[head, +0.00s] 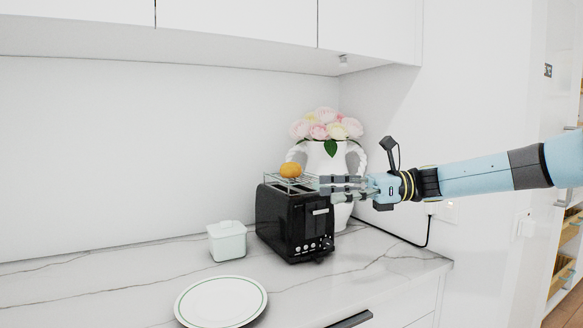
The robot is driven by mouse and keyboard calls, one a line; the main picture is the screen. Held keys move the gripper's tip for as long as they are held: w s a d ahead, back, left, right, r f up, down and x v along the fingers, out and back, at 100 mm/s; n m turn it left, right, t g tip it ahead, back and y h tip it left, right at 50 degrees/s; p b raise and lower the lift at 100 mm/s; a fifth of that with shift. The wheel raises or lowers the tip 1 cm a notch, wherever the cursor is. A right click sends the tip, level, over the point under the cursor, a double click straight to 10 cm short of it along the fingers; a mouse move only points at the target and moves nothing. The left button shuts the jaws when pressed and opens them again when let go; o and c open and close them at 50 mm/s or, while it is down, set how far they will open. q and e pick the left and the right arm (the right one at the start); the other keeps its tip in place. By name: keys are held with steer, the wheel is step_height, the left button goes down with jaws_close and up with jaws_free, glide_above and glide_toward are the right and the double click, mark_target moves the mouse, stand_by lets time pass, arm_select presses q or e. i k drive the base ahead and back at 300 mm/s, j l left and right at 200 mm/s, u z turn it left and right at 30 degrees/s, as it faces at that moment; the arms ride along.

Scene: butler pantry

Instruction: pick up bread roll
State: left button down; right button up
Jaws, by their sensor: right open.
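The bread roll (291,170) is small, round and golden-orange. It sits on a wire rack (285,184) on top of a black toaster (292,222). My right gripper (326,187) comes in from the right, with its fingertips at the right end of the rack. It is open and apart from the roll, to the right of it and slightly lower in the picture. My left gripper is not in view.
A white vase (323,155) with pink and cream flowers stands behind the toaster. A lidded white container (227,241) and a white plate (221,301) stand on the marble counter (120,267). Cabinets (240,22) hang above. The counter's left part is clear.

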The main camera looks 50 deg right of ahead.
mark_target(289, 169)
steer(key=i+l, duration=0.25)
steer(key=l, duration=0.2)
steer(key=i+l, duration=0.25)
steer(key=l, duration=0.2)
steer(key=i+l, duration=0.3)
steer(key=l, duration=0.15)
